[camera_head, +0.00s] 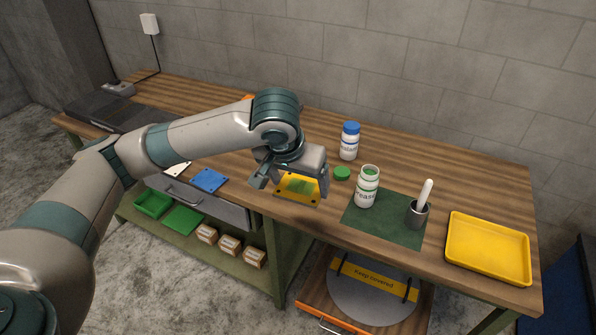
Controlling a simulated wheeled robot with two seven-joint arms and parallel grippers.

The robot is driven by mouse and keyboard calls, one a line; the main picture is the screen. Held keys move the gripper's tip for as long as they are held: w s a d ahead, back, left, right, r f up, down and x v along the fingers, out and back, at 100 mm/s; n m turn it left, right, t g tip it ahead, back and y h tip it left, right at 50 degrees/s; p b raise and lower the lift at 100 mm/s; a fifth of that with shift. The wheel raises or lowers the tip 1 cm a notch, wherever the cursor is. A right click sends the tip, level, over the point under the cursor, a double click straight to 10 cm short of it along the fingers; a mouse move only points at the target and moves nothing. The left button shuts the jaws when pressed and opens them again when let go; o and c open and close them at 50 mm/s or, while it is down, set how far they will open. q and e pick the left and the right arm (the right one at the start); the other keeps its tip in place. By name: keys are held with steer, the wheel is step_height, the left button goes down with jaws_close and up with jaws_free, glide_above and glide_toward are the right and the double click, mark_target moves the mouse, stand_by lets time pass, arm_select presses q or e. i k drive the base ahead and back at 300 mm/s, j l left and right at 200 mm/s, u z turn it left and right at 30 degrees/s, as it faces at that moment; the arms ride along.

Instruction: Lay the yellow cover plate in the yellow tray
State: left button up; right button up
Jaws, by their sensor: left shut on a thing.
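The yellow cover plate (300,189) has small holes near its corners and a green patch in its middle. My left gripper (292,183) is shut on it near the front edge of the bench, beside the dark green mat. The gripper hides part of the plate, and I cannot tell whether the plate touches the bench top. The yellow tray (485,267) is at the right end of the bench and looks empty. My right gripper does not show.
On the dark green mat (377,229) stand an open grease jar (367,188) and a metal cup (417,215) with a white-handled tool. A green lid (342,173) and a blue-capped bottle (350,141) stand behind. A blue plate (209,180) lies left. Bare wood lies behind the tray.

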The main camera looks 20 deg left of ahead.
mark_target(485, 251)
steer(key=i+l+z, duration=0.35)
steer(key=l, duration=0.2)
steer(key=i+l+z, duration=0.35)
steer(key=i+l, duration=0.1)
steer(key=i, duration=0.05)
